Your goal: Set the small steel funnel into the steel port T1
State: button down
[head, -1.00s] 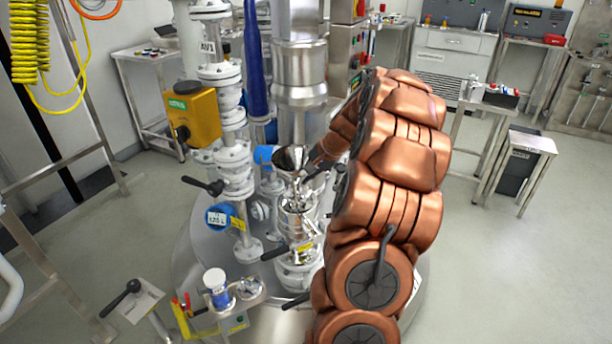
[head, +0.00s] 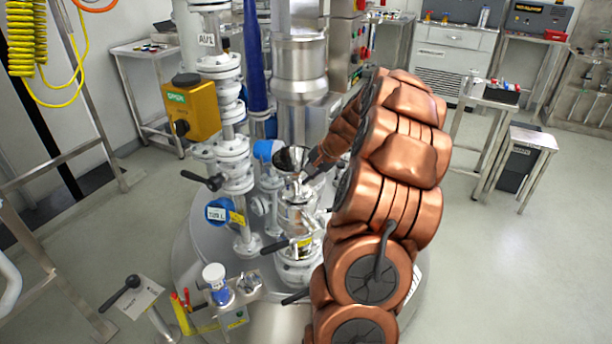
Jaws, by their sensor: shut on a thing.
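The small steel funnel (head: 292,160) is upright with its wide mouth facing up. My gripper (head: 308,174) is shut on the funnel at its right side. The steel port (head: 300,215), which appears to be T1, tops the shiny fitting stack directly below the funnel, with a yellow tag on the stack. The funnel's spout reaches down to the top of this fitting. I cannot tell whether the spout is inside the port or just above it. My gripper's fingertips are small and partly hidden by the arm.
A white flanged pipe with a yellow box (head: 190,107) and a blue gauge (head: 219,212) stands to the left. A thick steel column (head: 300,75) rises behind the funnel. Black valve handles stick out around the port.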

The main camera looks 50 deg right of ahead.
jog(key=shift+f+b, duration=0.55)
jog(key=shift+f, duration=0.65)
dwell(1.9)
jog(key=c, duration=1.2)
grip_release()
jog(key=shift+c, duration=0.2)
jog(key=v, duration=1.2)
jog(key=shift+a, duration=0.1)
